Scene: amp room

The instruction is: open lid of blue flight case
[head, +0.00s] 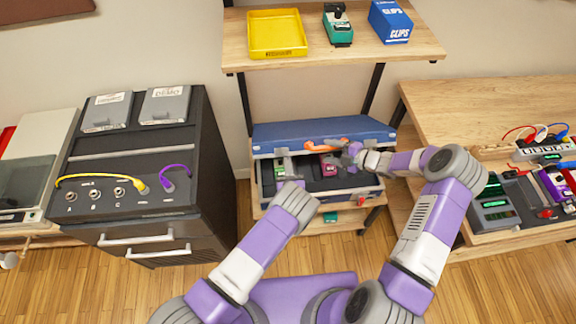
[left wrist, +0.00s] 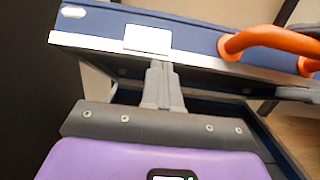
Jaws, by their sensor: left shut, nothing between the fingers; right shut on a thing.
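The blue flight case (head: 347,183) stands on a low shelf. Its blue lid (head: 283,135) is raised at the front, and the dark interior shows beneath it. The orange handle (head: 313,147) is on the lid's front edge; it also shows in the left wrist view (left wrist: 262,38). My left gripper (head: 283,155) is shut and empty at the front left of the case. In the left wrist view its fingertips (left wrist: 161,68) are under the lid's metal edge, close to it or touching. My right gripper (head: 338,145) is shut on the orange handle, its exact grip partly hidden.
Inside the case are a green pedal (head: 280,169) and a pink pedal (head: 328,168). A shelf above holds a yellow tray (head: 277,53), a green device (head: 338,27) and a blue box (head: 390,22). A dark cabinet (head: 200,170) stands left, a wooden bench (head: 490,105) right.

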